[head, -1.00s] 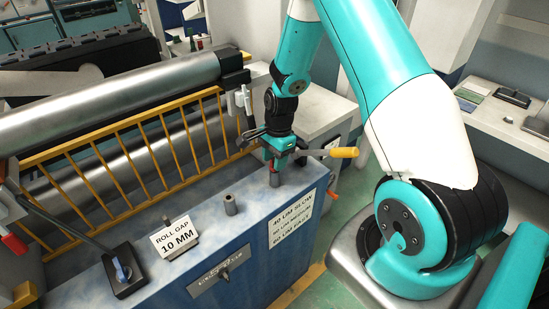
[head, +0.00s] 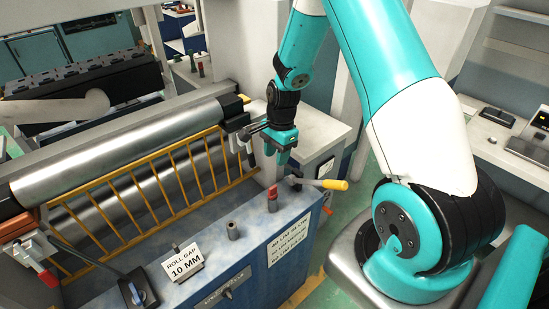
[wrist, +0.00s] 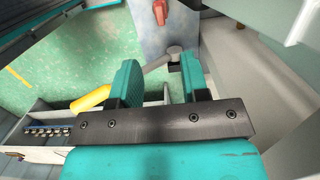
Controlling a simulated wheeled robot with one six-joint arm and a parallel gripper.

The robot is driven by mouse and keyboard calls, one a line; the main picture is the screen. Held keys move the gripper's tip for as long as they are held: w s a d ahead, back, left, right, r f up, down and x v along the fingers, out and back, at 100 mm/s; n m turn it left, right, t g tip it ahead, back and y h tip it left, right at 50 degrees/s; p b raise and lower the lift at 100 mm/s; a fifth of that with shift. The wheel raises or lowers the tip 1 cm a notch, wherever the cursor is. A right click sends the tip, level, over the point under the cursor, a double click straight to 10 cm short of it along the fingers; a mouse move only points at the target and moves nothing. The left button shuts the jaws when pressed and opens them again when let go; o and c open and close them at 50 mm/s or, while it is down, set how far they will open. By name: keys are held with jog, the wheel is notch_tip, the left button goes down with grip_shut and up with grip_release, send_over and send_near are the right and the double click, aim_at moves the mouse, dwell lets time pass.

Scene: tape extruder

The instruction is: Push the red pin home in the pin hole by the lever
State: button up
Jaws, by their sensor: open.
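The red pin (head: 272,195) stands upright near the right end of the blue cabinet's top, its lower end in a dark holder. I cannot tell how deep it sits. It also shows at the top edge of the wrist view (wrist: 160,10). The lever (head: 308,183), with a yellow handle (head: 335,185), lies just right of the pin; in the wrist view the handle (wrist: 90,98) is left of my fingers. My gripper (head: 284,157) hangs above the pin, apart from it. Its teal fingers (wrist: 160,80) are open, with nothing held between them.
A yellow guard rail (head: 150,190) and steel roller (head: 130,150) lie behind. A grey machine box (head: 315,140) stands close behind my gripper.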

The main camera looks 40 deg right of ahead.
jog(key=r, duration=0.1)
jog(key=r+p, duration=0.2)
jog(key=r, duration=0.1)
jog(key=shift+d+r, duration=0.1)
jog(key=shift+d, duration=0.15)
